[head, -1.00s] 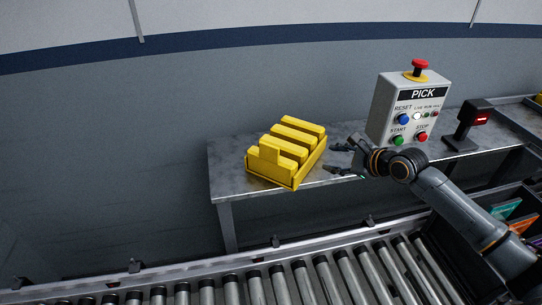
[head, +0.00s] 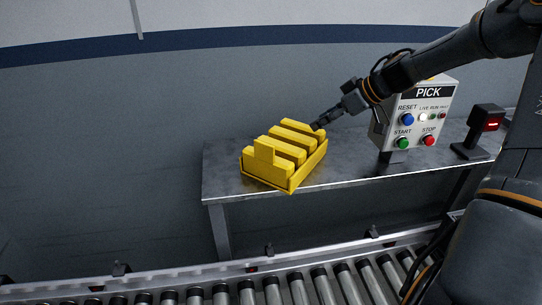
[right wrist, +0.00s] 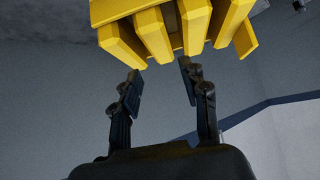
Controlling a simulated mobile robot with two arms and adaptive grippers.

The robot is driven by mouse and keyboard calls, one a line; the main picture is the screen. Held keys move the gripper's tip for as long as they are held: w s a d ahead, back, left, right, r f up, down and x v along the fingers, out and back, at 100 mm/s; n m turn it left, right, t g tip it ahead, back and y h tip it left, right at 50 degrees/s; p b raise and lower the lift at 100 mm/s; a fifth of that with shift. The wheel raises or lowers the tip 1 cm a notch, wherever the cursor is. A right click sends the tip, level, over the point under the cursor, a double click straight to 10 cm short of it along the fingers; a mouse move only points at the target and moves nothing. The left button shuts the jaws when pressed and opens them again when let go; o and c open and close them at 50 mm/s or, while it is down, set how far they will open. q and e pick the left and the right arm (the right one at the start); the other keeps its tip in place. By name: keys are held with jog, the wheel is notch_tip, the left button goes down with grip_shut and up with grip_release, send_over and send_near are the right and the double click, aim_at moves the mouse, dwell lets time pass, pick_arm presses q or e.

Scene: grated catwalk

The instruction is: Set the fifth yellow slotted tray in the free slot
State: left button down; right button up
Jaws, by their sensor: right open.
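A yellow slotted tray (head: 284,156) with several raised bars sits near the left end of the metal table, its near corner at the front edge. It also shows at the top of the right wrist view (right wrist: 152,32). My right gripper (head: 318,124) is at the tray's far right corner. In the right wrist view my right gripper (right wrist: 162,72) is open, with nothing between its fingers, and its tips are close to the tray's bars. I cannot tell whether they touch. My left gripper is not in view. I see no free slot.
The metal table (head: 350,165) stands behind a roller conveyor (head: 300,285). A grey PICK button box (head: 418,112) with a partly hidden top stands right of the tray, beside a small black display (head: 484,125). The tabletop between tray and box is bare.

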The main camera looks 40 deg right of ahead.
aim_at(296, 135)
jog(key=x, duration=1.3)
jog(key=shift+w+f, duration=0.3)
jog(key=shift+s+r, duration=0.1)
grip_shut()
